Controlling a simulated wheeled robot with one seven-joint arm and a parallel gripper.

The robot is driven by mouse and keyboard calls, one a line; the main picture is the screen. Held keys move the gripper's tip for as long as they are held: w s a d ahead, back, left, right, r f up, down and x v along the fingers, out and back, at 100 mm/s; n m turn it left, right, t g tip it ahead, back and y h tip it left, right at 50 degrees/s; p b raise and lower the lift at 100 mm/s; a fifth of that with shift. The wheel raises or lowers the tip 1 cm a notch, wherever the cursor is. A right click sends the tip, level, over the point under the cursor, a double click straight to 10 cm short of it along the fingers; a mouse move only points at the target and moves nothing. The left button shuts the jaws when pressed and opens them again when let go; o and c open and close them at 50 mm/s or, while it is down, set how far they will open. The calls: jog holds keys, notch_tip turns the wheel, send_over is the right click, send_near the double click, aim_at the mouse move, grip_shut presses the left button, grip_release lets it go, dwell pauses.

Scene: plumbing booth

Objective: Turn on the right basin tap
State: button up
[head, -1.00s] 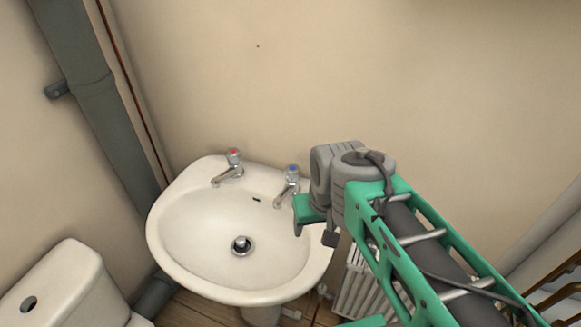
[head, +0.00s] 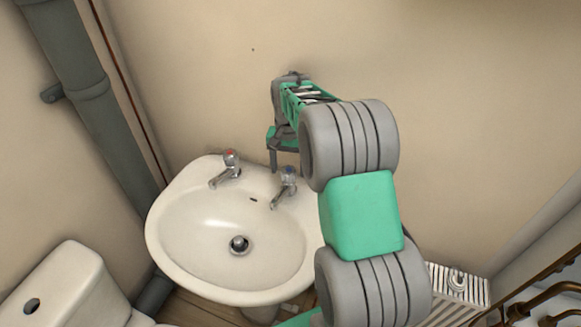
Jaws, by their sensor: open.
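The right basin tap (head: 285,186) is chrome with a blue-marked top and stands on the back right rim of the white basin (head: 180,252). The left tap (head: 227,168) has a red-marked top. My gripper (head: 275,160) is at the end of my grey and green arm, just above and behind the right tap, near the wall. Its dark fingers point down and it is open. I see no contact with the tap, but the exact gap is hard to judge. No water shows from either spout.
A white toilet cistern (head: 62,290) is at the lower left. A grey pipe (head: 95,100) runs down the left corner. A white radiator (head: 458,290) and copper pipes (head: 545,285) are at the lower right. The wall above the basin is bare.

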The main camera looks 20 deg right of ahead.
jog(key=shift+f, duration=0.65)
jog(key=shift+c, duration=0.5)
jog(key=c, duration=1.2)
jog(key=shift+d, duration=0.5)
jog(key=shift+c, duration=0.4)
jog(key=shift+a, duration=0.4)
